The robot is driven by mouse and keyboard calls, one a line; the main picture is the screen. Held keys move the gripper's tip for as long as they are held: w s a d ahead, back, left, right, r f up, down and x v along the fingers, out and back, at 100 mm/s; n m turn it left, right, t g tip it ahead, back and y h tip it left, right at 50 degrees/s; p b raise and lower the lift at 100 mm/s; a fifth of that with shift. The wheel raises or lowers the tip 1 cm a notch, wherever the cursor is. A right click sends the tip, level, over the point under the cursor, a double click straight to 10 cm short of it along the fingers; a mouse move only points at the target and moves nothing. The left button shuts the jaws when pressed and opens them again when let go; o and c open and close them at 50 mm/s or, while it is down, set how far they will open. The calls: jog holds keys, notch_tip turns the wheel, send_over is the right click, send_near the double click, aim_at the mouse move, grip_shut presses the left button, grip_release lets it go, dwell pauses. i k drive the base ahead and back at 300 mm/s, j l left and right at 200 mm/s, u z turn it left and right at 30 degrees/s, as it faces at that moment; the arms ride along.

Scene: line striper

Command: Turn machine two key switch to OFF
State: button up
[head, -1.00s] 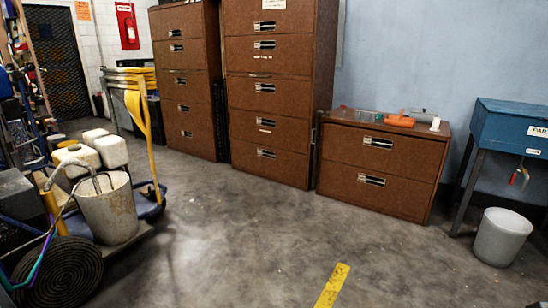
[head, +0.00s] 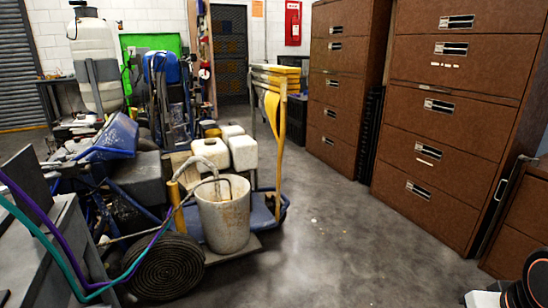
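No key switch can be made out in the head view, and no label tells which machine is number two. A blue machine (head: 118,135) with grey and black parts stands at the left, behind a coiled hose. Another upright blue machine (head: 168,75) stands farther back, in front of a bright green panel. A black, orange and white piece, seemingly part of my arm, shows at the lower right corner. My gripper's fingers are not in view.
A blue cart (head: 270,212) with a yellow handle stands mid-floor, with a dirty white bucket (head: 223,215) and white jugs (head: 242,152). A coiled black hose (head: 167,268) lies in front. Brown cabinets (head: 440,120) line the right. Concrete floor (head: 340,245) between is clear.

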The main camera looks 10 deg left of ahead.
aim_at(63, 158)
jog(key=i+u, duration=0.4)
jog(key=i+l+u, duration=0.1)
jog(key=i+u, duration=0.35)
jog(key=i+l+u, duration=0.2)
jog(key=u, duration=0.2)
jog(key=i+l+u, duration=0.3)
jog(key=u, duration=0.15)
